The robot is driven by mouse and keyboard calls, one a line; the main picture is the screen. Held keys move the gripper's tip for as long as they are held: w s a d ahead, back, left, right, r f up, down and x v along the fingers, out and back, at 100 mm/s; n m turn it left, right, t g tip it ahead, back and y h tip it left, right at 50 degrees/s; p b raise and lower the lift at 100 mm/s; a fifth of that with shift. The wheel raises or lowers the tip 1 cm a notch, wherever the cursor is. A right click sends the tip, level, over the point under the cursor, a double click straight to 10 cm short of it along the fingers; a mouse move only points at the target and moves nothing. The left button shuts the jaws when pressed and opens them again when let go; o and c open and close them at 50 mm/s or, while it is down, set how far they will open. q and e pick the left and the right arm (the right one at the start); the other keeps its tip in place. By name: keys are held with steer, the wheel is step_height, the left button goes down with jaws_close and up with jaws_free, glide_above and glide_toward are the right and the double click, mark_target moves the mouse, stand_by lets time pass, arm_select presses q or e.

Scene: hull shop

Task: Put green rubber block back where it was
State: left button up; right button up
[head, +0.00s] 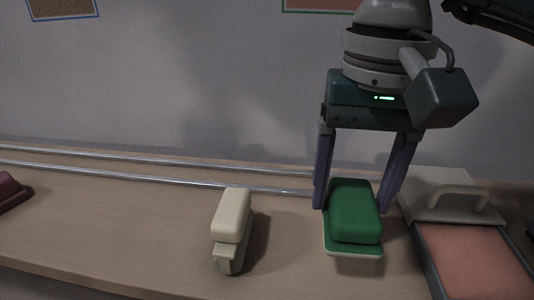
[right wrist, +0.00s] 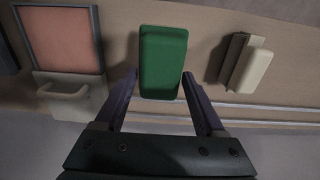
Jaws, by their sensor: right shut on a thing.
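The green rubber block (head: 354,217) is a rounded green block with a thin pale layer along its bottom edge. It is at the right of the bench in the head view, and it also shows in the right wrist view (right wrist: 162,62). My right gripper (head: 352,205) points down with its two purple fingers on either side of the block and is shut on it. Whether the block's underside touches the bench I cannot tell. My left gripper is not in view.
A cream block (head: 232,218) on a small stand is left of the green block. A grey-framed tray (head: 433,262) with a pinkish surface and handle (head: 460,192) is close on the right. Metal rails (head: 170,176) run along the back. A dark red object (head: 10,190) lies far left.

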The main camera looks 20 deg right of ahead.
mark_target(353, 191)
step_height(353, 191, down, 6)
steer(key=shift+f+b, duration=0.1)
steer(key=shift+b, duration=0.8)
steer(key=o, duration=1.2)
steer(key=shift+o, duration=0.2)
step_height(353, 191, up, 12)
steer(key=p, duration=0.4)
